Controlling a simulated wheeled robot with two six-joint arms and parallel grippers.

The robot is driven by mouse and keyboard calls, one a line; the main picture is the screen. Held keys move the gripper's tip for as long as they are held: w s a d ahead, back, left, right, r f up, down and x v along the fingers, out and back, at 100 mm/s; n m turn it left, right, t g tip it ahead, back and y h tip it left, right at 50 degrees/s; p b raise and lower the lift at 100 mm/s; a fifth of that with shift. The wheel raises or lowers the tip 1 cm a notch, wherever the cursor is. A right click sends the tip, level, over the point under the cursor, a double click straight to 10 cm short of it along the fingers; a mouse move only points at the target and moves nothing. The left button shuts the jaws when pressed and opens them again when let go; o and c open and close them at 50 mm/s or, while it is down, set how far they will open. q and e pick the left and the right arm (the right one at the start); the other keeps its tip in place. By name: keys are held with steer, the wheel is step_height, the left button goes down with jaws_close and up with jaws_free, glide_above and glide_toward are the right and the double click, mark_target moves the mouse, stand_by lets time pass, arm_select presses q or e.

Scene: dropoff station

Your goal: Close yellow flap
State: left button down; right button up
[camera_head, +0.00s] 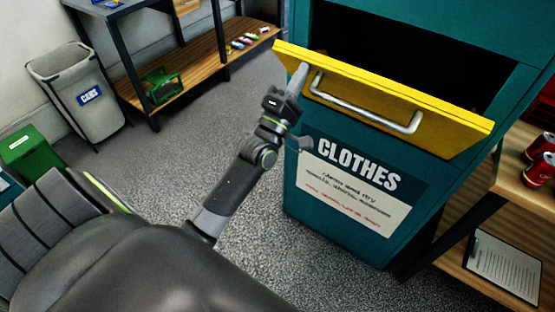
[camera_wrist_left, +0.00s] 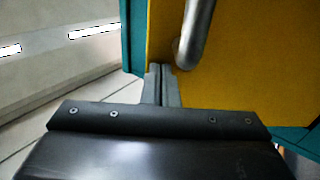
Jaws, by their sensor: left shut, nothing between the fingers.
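The yellow flap (camera_head: 450,132) on the teal clothes bin (camera_head: 310,210) is tilted outward, with a dark opening showing behind it. A silver bar handle (camera_head: 365,114) runs across its front. My left gripper (camera_head: 300,75) is shut and empty, at the flap's left end beside the handle's left mount. In the left wrist view the gripper's fingers (camera_wrist_left: 160,75) are together in front of the yellow flap (camera_wrist_left: 250,60), just left of and below the handle's end (camera_wrist_left: 193,40). Whether the fingertips touch the flap I cannot tell. My right gripper is not in view.
A wooden shelf (camera_head: 515,200) with red cans (camera_head: 540,146) and a clipboard (camera_head: 505,264) stands right of the bin. A grey cans bin (camera_head: 90,100), a shelf unit (camera_head: 200,68) and a green box (camera_head: 30,150) are at the left. Floor left of the clothes bin is clear.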

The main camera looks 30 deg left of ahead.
mark_target(312, 52)
arm_select(q)
steer(key=w+r+g+p, duration=0.2)
steer(key=w+r+p, duration=0.2)
steer(key=p, duration=0.5)
steer(key=shift+w+d+r, duration=0.1)
steer(key=shift+w+r, duration=0.2)
steer(key=shift+w, duration=0.2)
steer(key=w+r+g+p, duration=0.1)
steer(key=w+p, duration=0.2)
steer(key=w, duration=0.2)
steer(key=w+r+g+p, duration=0.1)
steer(key=w+r+p, duration=0.1)
steer(key=w, duration=0.3)
steer(key=shift+w+d+r+p, duration=0.2)
steer(key=shift+r+p, duration=0.05)
steer(key=shift+p, duration=0.3)
steer(key=shift+r, duration=0.15)
